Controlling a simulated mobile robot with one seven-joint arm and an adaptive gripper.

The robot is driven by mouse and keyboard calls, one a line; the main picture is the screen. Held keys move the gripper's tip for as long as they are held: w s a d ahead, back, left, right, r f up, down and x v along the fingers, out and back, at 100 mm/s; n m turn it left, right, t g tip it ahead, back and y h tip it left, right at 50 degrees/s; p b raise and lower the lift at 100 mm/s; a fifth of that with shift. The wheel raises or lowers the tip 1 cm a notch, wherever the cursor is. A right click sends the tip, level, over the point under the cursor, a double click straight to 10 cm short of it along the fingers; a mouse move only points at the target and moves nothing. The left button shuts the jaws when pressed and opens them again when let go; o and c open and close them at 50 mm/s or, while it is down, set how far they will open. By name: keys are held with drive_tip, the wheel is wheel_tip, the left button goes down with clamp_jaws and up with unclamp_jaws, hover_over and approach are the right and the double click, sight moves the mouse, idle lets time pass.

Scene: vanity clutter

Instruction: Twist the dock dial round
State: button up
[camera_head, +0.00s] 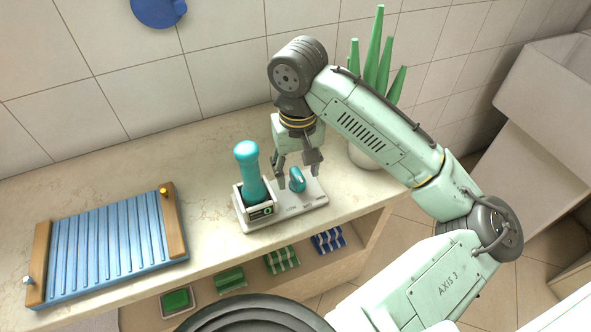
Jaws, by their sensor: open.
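The dock (315,197) is a pale flat base on the counter, right of centre. Its dial (297,179) is a teal knob standing up from the base. A teal rounded handle (250,172) stands upright in the dock's left holder, which has a small dark display (261,212) on its front. My gripper (297,175) points down at the dial with its fingers apart. One finger shows left of the dial and the other to its upper right. I cannot tell whether either finger touches the dial.
A blue ribbed tray with wooden ends (105,243) lies on the counter at left. A potted green plant (372,150) stands behind my arm at right. Folded striped cloths (281,259) and a green box (177,300) sit on the shelf below. The counter behind the tray is clear.

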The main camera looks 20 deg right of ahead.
drive_tip(key=shift+r, duration=3)
drive_tip(key=shift+c, duration=0.2)
